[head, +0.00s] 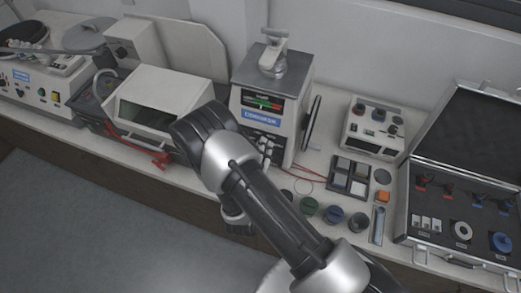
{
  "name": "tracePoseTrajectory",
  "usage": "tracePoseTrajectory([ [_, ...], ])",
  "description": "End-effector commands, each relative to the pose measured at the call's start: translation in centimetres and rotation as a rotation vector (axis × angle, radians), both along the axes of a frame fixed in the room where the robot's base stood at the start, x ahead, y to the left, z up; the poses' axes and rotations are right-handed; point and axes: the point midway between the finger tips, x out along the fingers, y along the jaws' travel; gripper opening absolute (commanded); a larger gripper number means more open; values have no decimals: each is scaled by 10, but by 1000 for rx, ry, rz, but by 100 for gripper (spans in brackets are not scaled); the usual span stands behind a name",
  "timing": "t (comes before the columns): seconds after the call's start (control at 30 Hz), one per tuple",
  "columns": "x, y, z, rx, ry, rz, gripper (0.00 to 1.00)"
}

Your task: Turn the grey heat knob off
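The mounting press (270,95) stands on the bench near the middle of the head view. It is a pale box with a metal top, a display, a blue label and dark controls low on its front. My arm crosses in front of the press's lower left. I cannot make out a grey heat knob for certain; the low controls are small and partly covered by my arm. My gripper's fingertips do not show; the arm's end is folded down behind its own links.
A white cabinet with a dark window (155,110) stands left of the press. A small control box (375,128) with several knobs is to the right. A sample tray (348,178), several dark round pots and an open case (455,185) fill the right side. Thin red cables lie by the press.

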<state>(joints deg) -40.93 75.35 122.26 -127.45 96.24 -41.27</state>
Motion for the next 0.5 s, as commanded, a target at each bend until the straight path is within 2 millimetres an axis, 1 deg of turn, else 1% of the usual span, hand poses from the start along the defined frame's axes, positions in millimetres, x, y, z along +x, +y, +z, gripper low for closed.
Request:
tracePoseTrajectory([
  [0.03,0,0,0,0,0,0,44],
  [0.13,0,0,0,0,-1,1,50],
  [0.4,0,0,0,1,-1,1,50],
  [0.5,-4,2,1,0,0,2,50],
])
